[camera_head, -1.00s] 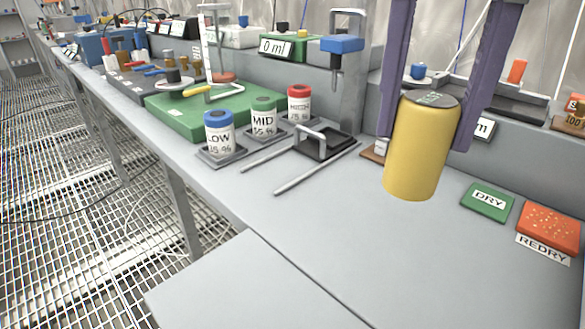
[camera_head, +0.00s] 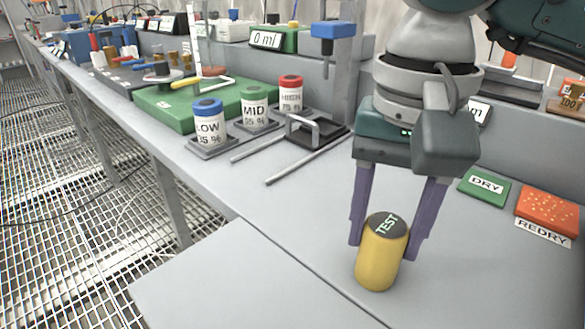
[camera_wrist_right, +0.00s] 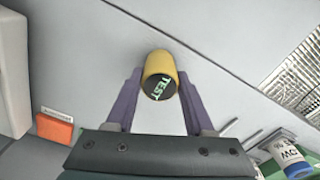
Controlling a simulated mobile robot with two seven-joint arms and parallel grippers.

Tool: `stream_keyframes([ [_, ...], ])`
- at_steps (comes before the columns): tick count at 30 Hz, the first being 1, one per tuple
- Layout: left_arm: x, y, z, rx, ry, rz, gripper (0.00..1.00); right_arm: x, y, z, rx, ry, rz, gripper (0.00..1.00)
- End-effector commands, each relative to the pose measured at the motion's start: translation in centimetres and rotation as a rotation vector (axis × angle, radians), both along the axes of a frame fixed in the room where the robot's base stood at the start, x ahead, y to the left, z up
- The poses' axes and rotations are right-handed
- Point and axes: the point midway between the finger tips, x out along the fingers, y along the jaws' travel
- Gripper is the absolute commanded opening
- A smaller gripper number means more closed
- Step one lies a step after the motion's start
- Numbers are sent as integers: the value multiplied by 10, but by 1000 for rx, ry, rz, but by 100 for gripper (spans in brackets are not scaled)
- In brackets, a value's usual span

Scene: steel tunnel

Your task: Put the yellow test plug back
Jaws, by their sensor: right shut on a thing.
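The yellow test plug (camera_head: 380,266) is a yellow cylinder with a dark top marked TEST. My right gripper (camera_head: 386,248) is shut on it, with one purple finger on each side. The plug is slightly tilted in the head view, over the front part of the grey bench (camera_head: 300,225). I cannot tell whether its base touches the bench. In the right wrist view the plug (camera_wrist_right: 158,66) sits between the fingertips, its TEST top facing the camera. My left gripper is not in view.
LOW (camera_head: 208,128), MID (camera_head: 254,108) and HIGH (camera_head: 290,94) jars stand left of a black sliding carriage (camera_head: 318,132) with two rails. A green DRY pad (camera_head: 484,188) and an orange REDRY pad (camera_head: 546,210) lie at right. A blue-topped press (camera_head: 333,32) stands behind.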

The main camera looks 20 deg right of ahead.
Motion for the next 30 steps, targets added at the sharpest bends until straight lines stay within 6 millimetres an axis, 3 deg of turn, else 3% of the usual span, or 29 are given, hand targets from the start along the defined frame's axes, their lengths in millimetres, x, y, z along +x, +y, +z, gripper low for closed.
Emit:
stream_keyframes([
  [6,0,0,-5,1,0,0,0,0,0,-4,0,0,0,0],
  [7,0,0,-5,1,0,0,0,0,0,-4,0,0,0,54],
  [15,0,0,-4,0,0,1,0,0,0,-3,1,1,0,83],
  [23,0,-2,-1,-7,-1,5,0,0,0,-1,1,1,0,83],
  [26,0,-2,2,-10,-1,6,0,1,0,7,1,-3,0,83],
  [30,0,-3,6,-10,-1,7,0,2,0,35,1,-6,1,83],
])
